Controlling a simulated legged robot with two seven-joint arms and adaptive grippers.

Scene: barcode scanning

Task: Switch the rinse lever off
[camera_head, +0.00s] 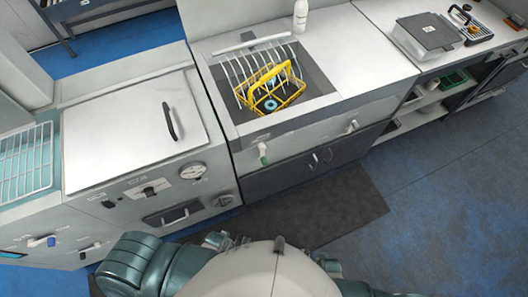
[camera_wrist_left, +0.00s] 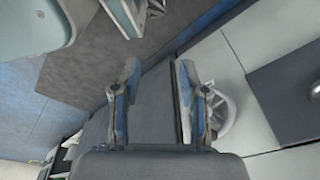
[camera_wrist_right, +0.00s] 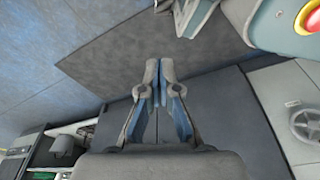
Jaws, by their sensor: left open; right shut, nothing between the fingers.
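A white-gripped lever (camera_head: 352,127) is on the same panel farther right. I cannot tell from any label which is the rinse lever. My left gripper (camera_wrist_left: 158,68) is open and empty in the left wrist view, above the dark floor mat. My right gripper (camera_wrist_right: 160,66) is shut and empty in its wrist view. Both are low, close to my body, and apart from the levers.
The sink (camera_head: 318,82) holds a white wire rack and a yellow basket (camera_head: 270,88). A white bottle (camera_head: 300,16) stands behind. The mat (camera_head: 335,205) before the sink is clear.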

